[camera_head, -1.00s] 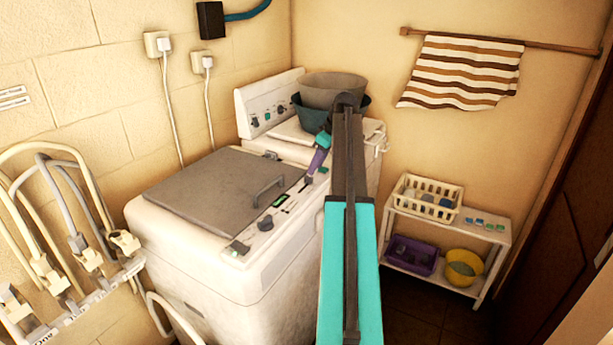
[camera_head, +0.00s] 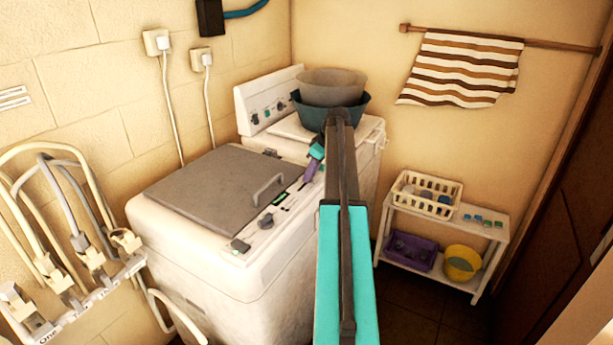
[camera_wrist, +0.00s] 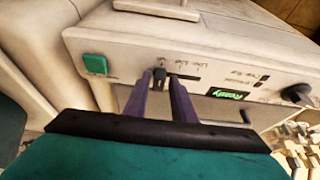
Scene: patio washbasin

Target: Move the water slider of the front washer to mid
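The front washer (camera_head: 215,285) is the nearer white machine, with a grey lid and a control panel along its right edge. In the wrist view its panel (camera_wrist: 215,50) shows a dark slider knob (camera_wrist: 160,74) at the left end of a short dark slot (camera_wrist: 186,77). My gripper (camera_head: 308,178) is at the far part of this panel. In the wrist view its two purple fingers (camera_wrist: 160,84) are apart, one on each side of the knob. Whether either finger touches the knob cannot be told.
The panel also has a green button (camera_wrist: 95,64), a lit green display (camera_wrist: 228,94) and a dark dial (camera_wrist: 297,94). A lid handle (camera_head: 269,188) rises beside the panel. Behind stands another machine (camera_head: 262,112) with stacked basins (camera_head: 332,86). A white shelf (camera_head: 490,232) is at right.

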